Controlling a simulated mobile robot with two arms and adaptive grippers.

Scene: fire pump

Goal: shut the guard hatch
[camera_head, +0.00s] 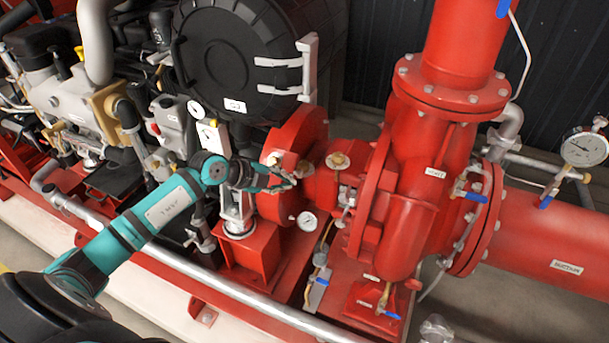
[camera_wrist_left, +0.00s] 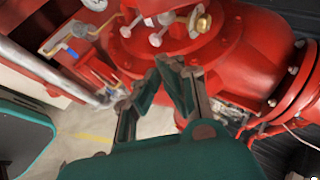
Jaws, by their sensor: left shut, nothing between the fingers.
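A round black cover (camera_head: 222,60), which looks like the guard hatch, stands at the top of the head view. The cover is not recognisable there. My right gripper is out of view.
The red pump (camera_head: 408,215) and its flanges fill the space right of my left gripper. A small gauge (camera_head: 307,221) sits just below it. Engine parts (camera_head: 75,100) crowd the left. A long grey pipe (camera_head: 215,283) runs along the front.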

